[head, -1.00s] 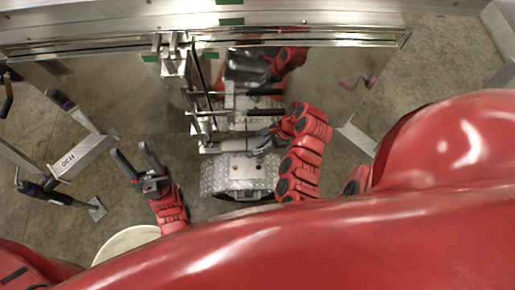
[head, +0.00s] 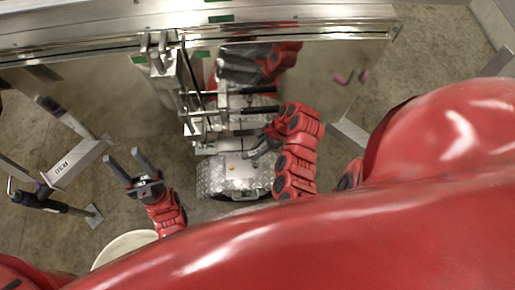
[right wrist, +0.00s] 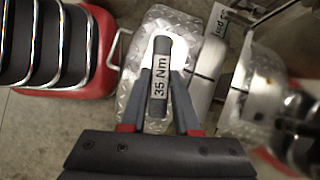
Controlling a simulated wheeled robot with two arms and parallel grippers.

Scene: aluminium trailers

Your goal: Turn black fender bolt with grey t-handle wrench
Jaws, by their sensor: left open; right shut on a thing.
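A grey wrench handle marked "35 Nm" (right wrist: 160,88) is between the fingers of my right gripper (right wrist: 162,100) in the right wrist view. That gripper (head: 257,147) is shut on it, over the back edge of the silver tread-plate fender (head: 212,178) in the head view. The fender plate (right wrist: 130,88) also lies below the handle in the right wrist view. The wrench's lower end and the black bolt are hidden or too small to make out. My left gripper (head: 125,160) is open and empty, left of the fender.
The shiny trailer side and rail (head: 320,33) run across the back. Grey stands (head: 78,162) with dark clamps stand on the left. A pale round container (head: 120,245) is at lower left.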

